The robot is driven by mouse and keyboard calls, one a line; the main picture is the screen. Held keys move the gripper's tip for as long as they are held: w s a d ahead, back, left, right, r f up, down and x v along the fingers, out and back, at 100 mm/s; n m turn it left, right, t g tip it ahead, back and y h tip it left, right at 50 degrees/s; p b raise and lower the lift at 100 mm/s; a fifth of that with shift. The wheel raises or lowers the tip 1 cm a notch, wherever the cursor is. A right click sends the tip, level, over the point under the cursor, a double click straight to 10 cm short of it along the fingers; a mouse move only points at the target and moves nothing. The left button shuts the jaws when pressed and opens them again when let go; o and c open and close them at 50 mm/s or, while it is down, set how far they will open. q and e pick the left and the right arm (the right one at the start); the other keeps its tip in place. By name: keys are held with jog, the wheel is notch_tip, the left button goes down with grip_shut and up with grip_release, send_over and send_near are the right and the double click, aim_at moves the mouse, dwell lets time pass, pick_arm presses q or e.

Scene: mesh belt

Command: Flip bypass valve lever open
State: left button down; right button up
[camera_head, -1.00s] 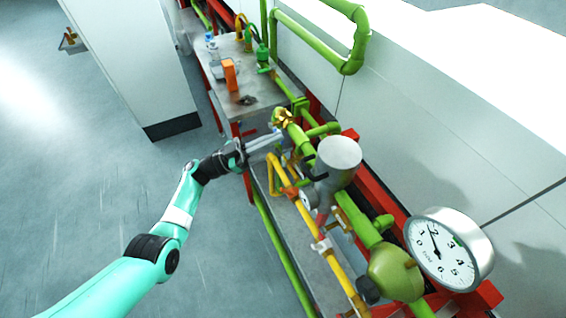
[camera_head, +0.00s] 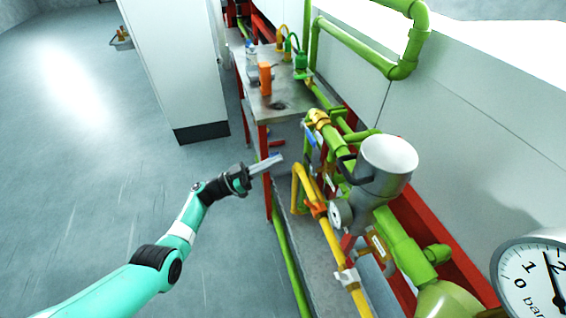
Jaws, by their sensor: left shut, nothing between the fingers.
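My left gripper (camera_head: 266,163) is shut and empty, in the air left of the pipework. Its fingers point right. A yellow pipe (camera_head: 330,240) bends down in front of the green line, with an orange lever-like part (camera_head: 316,209) on it. A brass valve body (camera_head: 318,118) sits on the green pipe, with a small blue part (camera_head: 313,140) below it that may be a lever. I cannot tell which is the bypass valve lever. The gripper appears apart from all of these. My right gripper is not in view.
A grey cylinder-topped unit (camera_head: 388,160) stands beside the yellow pipe. A pressure gauge (camera_head: 535,282) is at lower right. A metal bench (camera_head: 285,92) with an orange device (camera_head: 265,78) stands behind. A white cabinet (camera_head: 172,65) is at back left. The floor at left is free.

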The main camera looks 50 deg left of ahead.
pick_arm(q)
notch_tip(320, 180, up, 2)
jog(key=r+b, duration=0.1)
jog(key=b, duration=0.2)
send_over(309, 165)
jog(key=s+a, duration=0.1)
jog(key=a, duration=0.1)
jog(key=f+b, duration=0.1)
jog(key=f, duration=0.1)
jog(key=f+b, duration=0.2)
jog(key=shift+s+a+f, duration=0.1)
jog(key=shift+s+a, duration=0.05)
jog(key=shift+s, duration=0.05)
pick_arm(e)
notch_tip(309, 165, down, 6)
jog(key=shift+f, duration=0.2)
pick_arm(q)
jog(key=shift+n, duration=0.3)
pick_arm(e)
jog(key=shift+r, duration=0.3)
